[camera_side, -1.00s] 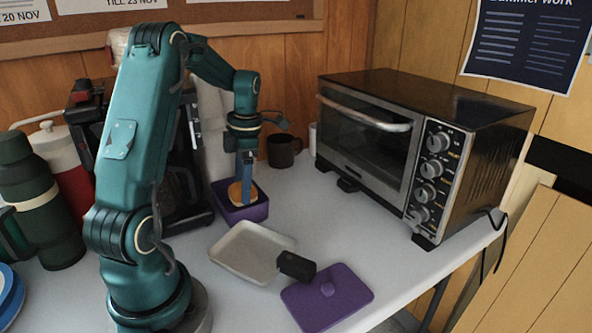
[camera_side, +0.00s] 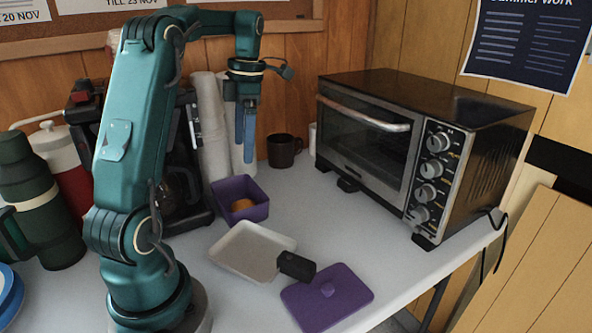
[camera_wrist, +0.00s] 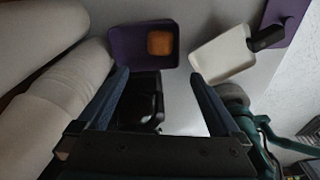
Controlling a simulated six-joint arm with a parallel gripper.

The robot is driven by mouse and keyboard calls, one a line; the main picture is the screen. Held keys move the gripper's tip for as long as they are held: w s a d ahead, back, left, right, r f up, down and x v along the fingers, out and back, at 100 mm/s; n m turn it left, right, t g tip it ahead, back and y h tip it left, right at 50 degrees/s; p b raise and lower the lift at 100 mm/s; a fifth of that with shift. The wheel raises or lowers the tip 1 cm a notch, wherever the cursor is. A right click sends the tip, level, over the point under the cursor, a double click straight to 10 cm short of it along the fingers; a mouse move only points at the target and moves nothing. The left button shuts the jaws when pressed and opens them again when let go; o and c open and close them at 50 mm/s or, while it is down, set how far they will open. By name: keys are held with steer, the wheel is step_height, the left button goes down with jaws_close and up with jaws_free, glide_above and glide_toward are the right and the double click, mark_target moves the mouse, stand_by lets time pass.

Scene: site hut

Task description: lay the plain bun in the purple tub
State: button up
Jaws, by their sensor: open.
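The plain bun (camera_side: 243,204) is golden brown and lies inside the purple tub (camera_side: 262,211), which stands open on the table in front of the paper cup stacks. In the wrist view the bun (camera_wrist: 160,43) sits toward the right side of the tub (camera_wrist: 125,50). My gripper (camera_side: 246,150) is raised well above the tub, pointing down, empty and apart from the bun. In the wrist view my gripper (camera_wrist: 157,75) shows its two blue fingers spread wide.
A purple lid (camera_side: 345,297) lies at the front. A white tray (camera_side: 238,253) with a black-handled end (camera_side: 297,266) sits between lid and tub. A toaster oven (camera_side: 375,140) stands right, a dark mug (camera_side: 280,151) behind, a coffee maker (camera_side: 190,205) left of the tub.

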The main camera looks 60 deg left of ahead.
steer(key=d+r+m+t+y, duration=0.1)
steer(key=d+r+m+t, duration=0.3)
steer(key=d+m, duration=1.15)
steer(key=s+d+f+m+t+h, duration=0.1)
steer(key=s+d+f+m+t, duration=0.2)
steer(key=m, duration=1.5)
steer(key=s+d+f, duration=0.1)
steer(key=s+d, duration=0.3)
steer(key=shift+d+f, duration=0.3)
steer(key=shift+f, duration=0.1)
steer(key=shift+m, duration=0.25)
